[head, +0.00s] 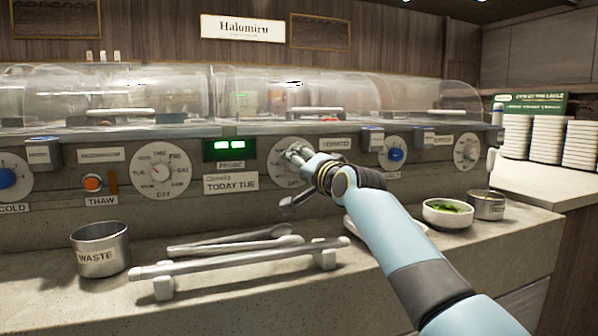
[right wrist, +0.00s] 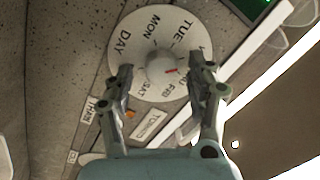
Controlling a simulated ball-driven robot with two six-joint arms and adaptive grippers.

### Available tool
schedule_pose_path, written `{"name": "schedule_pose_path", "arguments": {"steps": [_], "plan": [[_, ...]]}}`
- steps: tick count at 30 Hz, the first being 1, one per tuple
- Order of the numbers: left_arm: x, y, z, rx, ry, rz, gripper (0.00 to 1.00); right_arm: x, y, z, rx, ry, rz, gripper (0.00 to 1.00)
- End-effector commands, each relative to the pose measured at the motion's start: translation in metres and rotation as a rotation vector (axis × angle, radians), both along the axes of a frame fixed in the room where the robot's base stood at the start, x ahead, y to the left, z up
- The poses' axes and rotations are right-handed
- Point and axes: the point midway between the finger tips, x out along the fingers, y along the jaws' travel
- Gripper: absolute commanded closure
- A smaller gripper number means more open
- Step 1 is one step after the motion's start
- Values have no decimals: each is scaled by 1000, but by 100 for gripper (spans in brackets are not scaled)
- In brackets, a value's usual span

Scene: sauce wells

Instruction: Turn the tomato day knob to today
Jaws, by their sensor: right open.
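The tomato day dial (head: 287,176) is a white disc on the counter's front panel, partly hidden behind my right gripper (head: 298,154). In the right wrist view the dial (right wrist: 138,62) shows day names around its edge. Its round central knob (right wrist: 163,66) has a red mark pointing right, away from TUE, toward the THU and FRI side. My right gripper (right wrist: 163,88) is open, one finger on each side of the knob; contact cannot be told. A sign (head: 231,184) reads TODAY TUE. My left gripper is out of view.
Another white day dial (head: 161,170) and a green lit display (head: 230,148) are to the left. Below are a rail (head: 235,262), tongs (head: 235,241) and a WASTE tin (head: 100,248). A green-filled bowl (head: 447,213) stands right of my arm.

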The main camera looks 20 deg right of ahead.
Motion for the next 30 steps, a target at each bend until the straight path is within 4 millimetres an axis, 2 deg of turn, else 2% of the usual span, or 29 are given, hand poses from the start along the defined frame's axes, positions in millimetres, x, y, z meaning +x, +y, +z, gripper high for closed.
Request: {"name": "schedule_pose_path", "arguments": {"steps": [4, 10, 22, 23, 30], "plan": [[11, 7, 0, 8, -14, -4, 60, 5, 1, 0, 0, 0, 0, 44], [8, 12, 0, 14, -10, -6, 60, 5, 1, 1, -1, 0, 0, 44], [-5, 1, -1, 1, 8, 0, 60, 5, 0, 0, -1, 0, 0, 96], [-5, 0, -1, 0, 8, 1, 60, 5, 0, 0, -1, 1, -1, 99], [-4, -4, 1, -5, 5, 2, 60, 5, 0, 1, -24, 0, -1, 99]]}}
